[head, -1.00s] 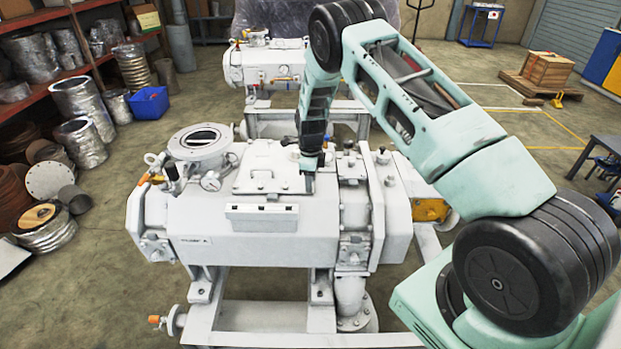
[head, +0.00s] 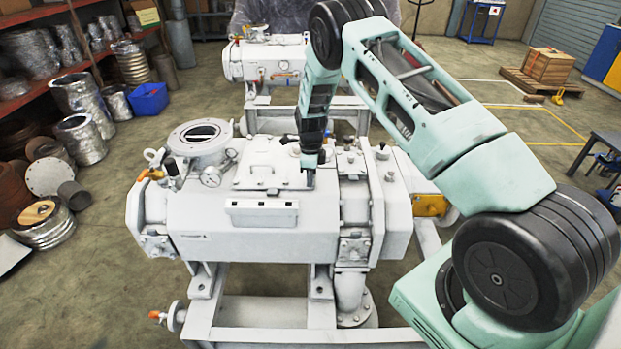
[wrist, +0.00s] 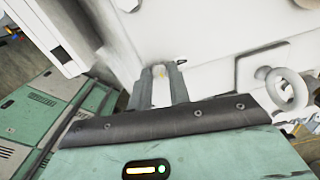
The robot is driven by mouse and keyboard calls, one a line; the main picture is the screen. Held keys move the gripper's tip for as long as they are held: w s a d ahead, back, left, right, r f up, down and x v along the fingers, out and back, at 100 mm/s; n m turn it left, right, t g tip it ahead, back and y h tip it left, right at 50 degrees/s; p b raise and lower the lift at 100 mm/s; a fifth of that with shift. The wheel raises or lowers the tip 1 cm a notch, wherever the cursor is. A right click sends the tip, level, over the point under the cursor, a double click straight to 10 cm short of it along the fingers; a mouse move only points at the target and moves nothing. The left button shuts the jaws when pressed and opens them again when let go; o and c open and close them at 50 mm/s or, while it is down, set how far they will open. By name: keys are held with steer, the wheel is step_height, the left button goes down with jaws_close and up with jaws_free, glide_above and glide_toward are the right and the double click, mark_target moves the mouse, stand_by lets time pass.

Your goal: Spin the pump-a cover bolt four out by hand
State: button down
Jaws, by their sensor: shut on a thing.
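The white pump (head: 280,232) carries a square cover plate (head: 250,178) with a handle on its top. My gripper (head: 310,182) points down at the cover's near right corner. In the wrist view my gripper (wrist: 160,76) is shut on a small pale bolt (wrist: 160,73) between its two grey fingers. The bolt is mostly hidden by the fingers, so I cannot tell how far its thread is engaged. The white cover surface lies just beyond the fingertips.
A shallow white tray (head: 262,214) sits on the pump's near side, left of my gripper. A lifting eye (wrist: 290,90) stands right of the fingers in the wrist view. A second pump (head: 265,65) stands behind.

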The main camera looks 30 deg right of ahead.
steer(key=n+b, duration=0.4)
steer(key=n, duration=0.1)
steer(key=shift+f+n, duration=0.15)
steer(key=shift+n, duration=0.25)
steer(key=n+b, duration=0.3)
steer(key=n, duration=0.2)
steer(key=n+b, duration=0.1)
steer(key=n, duration=0.4)
steer(key=shift+n+b, duration=0.4)
steer(key=n+b, duration=0.1)
steer(key=n, duration=1)
steer(key=shift+b, duration=0.3)
steer(key=n, duration=0.5)
steer(key=n+p, duration=0.1)
steer(key=n, duration=0.4)
steer(key=shift+s+a+n, duration=0.1)
steer(key=shift+n, duration=0.3)
steer(key=n+p, duration=0.1)
steer(key=n, duration=0.3)
steer(key=shift+n, duration=0.4)
